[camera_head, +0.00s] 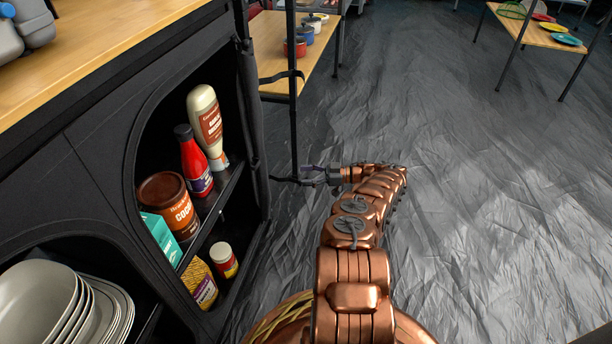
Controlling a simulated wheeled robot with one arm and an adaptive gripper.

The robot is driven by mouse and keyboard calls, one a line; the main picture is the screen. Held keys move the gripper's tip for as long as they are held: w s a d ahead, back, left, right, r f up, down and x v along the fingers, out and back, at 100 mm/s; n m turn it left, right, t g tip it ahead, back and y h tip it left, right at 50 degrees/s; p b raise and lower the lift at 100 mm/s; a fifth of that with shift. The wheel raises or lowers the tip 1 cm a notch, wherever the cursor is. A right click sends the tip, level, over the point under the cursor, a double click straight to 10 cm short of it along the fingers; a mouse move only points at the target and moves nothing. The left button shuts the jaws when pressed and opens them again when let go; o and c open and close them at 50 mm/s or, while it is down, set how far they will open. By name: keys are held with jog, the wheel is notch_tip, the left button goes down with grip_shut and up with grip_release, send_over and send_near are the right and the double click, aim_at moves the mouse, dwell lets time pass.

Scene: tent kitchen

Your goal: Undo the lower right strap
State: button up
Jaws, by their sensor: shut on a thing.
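The black fabric cupboard has a rolled-up door flap (251,110) along the right side of its open compartment. A thin dark lower right strap (284,180) runs from the flap's lower part out to my gripper (308,176). My gripper is shut on the strap's outer end, to the right of the cupboard and above the floor. The fingertips are small and dark here, so the exact grip is hard to see. A higher strap (281,76) sticks out from the flap's upper part, close to a thin vertical dark line.
Plates (60,305) stand at lower left. A low wooden table (268,45) with pots is behind. The crinkled grey floor (470,190) is clear to the right.

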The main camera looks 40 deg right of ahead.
jog(key=shift+w+a+r, duration=0.25)
jog(key=shift+w+a, duration=0.05)
jog(key=shift+w, duration=0.05)
jog(key=shift+r, duration=1.2)
jog(key=shift+c, duration=0.6)
notch_tip(320, 180, up, 7)
jog(key=shift+s+d, duration=0.3)
jog(key=shift+c, duration=0.3)
